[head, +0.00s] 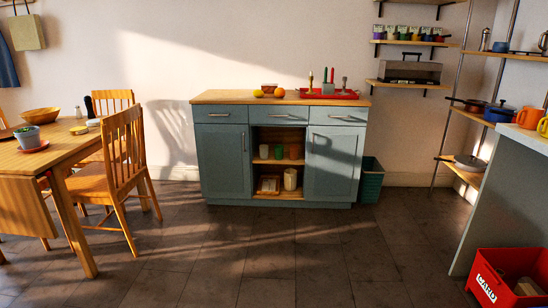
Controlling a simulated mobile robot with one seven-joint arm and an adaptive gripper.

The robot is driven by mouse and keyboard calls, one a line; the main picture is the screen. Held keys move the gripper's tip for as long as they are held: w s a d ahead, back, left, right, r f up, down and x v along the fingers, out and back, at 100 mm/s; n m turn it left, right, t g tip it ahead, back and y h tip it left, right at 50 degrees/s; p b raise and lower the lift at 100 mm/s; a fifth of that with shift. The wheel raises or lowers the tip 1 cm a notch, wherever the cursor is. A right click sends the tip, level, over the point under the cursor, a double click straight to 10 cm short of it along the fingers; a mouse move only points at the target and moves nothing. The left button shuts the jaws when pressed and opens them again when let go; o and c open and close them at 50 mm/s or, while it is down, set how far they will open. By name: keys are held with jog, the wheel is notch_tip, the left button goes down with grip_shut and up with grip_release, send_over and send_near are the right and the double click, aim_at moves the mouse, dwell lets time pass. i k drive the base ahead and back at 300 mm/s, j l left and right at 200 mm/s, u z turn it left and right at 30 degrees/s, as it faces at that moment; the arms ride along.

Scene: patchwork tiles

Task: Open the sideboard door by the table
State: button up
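A blue-green sideboard (283,204) with a wooden top stands against the back wall in the head view. Its left door (220,163), on the side of the dining table, looks shut and has a vertical metal handle (243,142) near its right edge. Its right door (335,163) also looks shut. Three drawers (280,113) run above, and open shelves (278,184) with cups and small items lie between the doors. The wooden dining table (72,152) is at the left. My gripper is not in view.
A wooden chair (117,172) stands between the table and the sideboard. A green bin (371,184) is beside the sideboard's right side. A red crate (505,265) and a counter (490,215) are at the right. The tiled floor (270,255) before the sideboard is clear.

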aim_at(224, 156)
jog(key=i, duration=3.05)
jog(key=i+u, duration=0.25)
jog(key=i+l+u, duration=0.1)
jog(key=i+u, duration=0.2)
jog(key=k, duration=0.05)
